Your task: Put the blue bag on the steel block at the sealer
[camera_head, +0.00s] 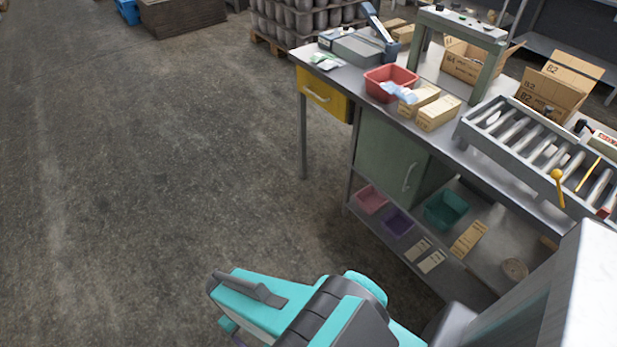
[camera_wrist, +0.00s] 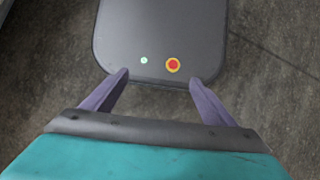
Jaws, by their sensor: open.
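A pale blue bag (camera_head: 398,92) lies in and over the rim of a red bin (camera_head: 378,83) on the workbench. The sealer (camera_head: 358,47), grey with a raised blue-grey lever, stands at the bench's far left end. I cannot clearly make out a separate steel block there. A small white and green packet (camera_head: 325,61) lies at the bench edge beside the sealer. My gripper (camera_wrist: 157,82) is open and empty in the wrist view, its two fingers wide apart over the floor.
Cardboard boxes (camera_head: 438,112) stand right of the red bin. A green frame (camera_head: 493,62) rises behind them, and a roller conveyor (camera_head: 535,140) fills the bench's right. The lower shelf (camera_head: 480,284) holds pink, purple and teal bins. The concrete floor (camera_head: 150,180) at left is clear.

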